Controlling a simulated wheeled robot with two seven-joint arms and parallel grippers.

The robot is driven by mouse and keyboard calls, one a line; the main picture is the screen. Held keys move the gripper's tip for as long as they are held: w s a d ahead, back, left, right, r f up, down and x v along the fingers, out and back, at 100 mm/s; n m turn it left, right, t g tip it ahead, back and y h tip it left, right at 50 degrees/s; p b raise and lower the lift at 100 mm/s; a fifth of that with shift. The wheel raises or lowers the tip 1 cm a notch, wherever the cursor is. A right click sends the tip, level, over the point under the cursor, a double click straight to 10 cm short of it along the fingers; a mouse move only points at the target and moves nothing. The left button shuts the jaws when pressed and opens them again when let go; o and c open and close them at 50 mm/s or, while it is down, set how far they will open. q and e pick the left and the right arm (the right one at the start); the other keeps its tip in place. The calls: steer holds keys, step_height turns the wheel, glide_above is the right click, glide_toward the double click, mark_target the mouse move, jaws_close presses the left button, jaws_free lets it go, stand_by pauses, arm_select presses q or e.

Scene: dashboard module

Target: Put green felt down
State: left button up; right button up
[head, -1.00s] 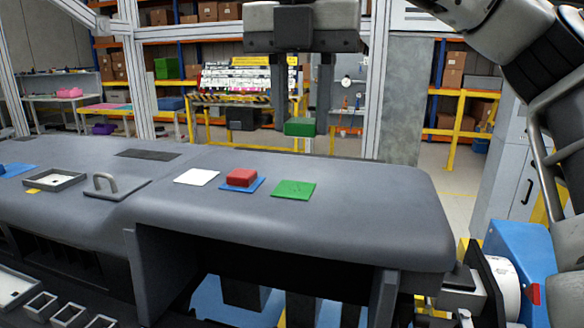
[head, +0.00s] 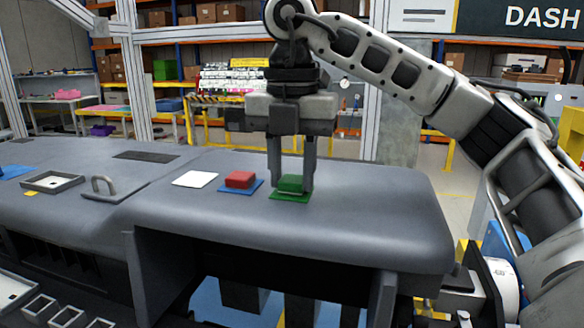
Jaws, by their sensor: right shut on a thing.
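The green felt block (head: 290,184) is between the fingers of my right gripper (head: 291,183), which is shut on it. The block is at the green square (head: 288,197) on the grey dashboard top (head: 365,195). It looks to be on the square or just above it; I cannot tell which. The fingers point straight down. A red block (head: 240,179) sits on a blue square (head: 253,189) to the left. My left gripper is not in view.
A white square (head: 195,179) lies left of the red block. A grey handle (head: 103,186) and a shallow tray (head: 53,182) are further left. The dashboard top to the right of the green square is clear.

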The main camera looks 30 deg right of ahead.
mark_target(292, 180)
steer(key=shift+f, duration=0.1)
steer(key=shift+f, duration=0.15)
steer(key=o, duration=0.9)
steer(key=shift+o, duration=0.2)
steer(key=shift+r, duration=0.3)
step_height(292, 180, up, 12)
